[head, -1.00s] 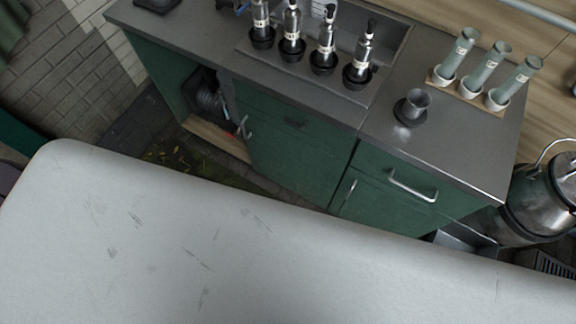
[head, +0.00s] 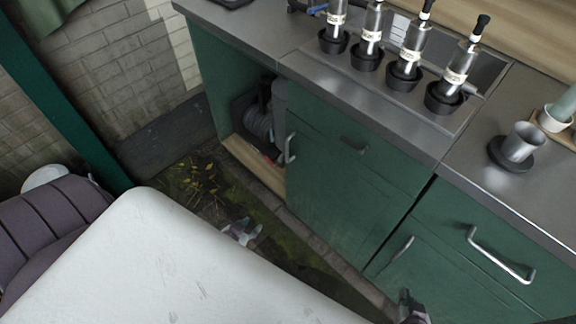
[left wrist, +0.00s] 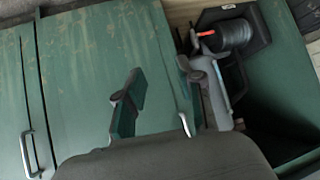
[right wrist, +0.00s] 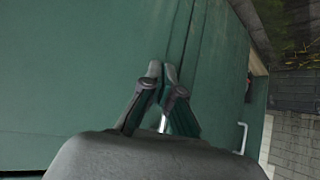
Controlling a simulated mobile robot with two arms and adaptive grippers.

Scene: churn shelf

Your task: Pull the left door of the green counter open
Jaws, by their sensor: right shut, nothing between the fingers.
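The green counter (head: 340,185) has a left door (head: 325,190) that looks shut, with a vertical metal handle (head: 290,148) at its left edge. In the left wrist view that handle (left wrist: 187,125) shows close to one finger. My left gripper (head: 243,230) is open and empty, in front of the counter and apart from the handle; its fingers (left wrist: 160,90) are spread. My right gripper (head: 412,303) is shut and empty near the lower edge, by the right door (head: 425,285) with its handle (head: 402,247). It also shows in the right wrist view (right wrist: 162,68).
An open compartment with a dark reel (head: 260,120) is left of the door. A drawer with a handle (head: 500,255) is at right. Bottles (head: 410,50) and a metal cup (head: 522,142) stand on the worktop. A white surface (head: 190,260) fills the lower left. A purple seat (head: 45,225) is beside it.

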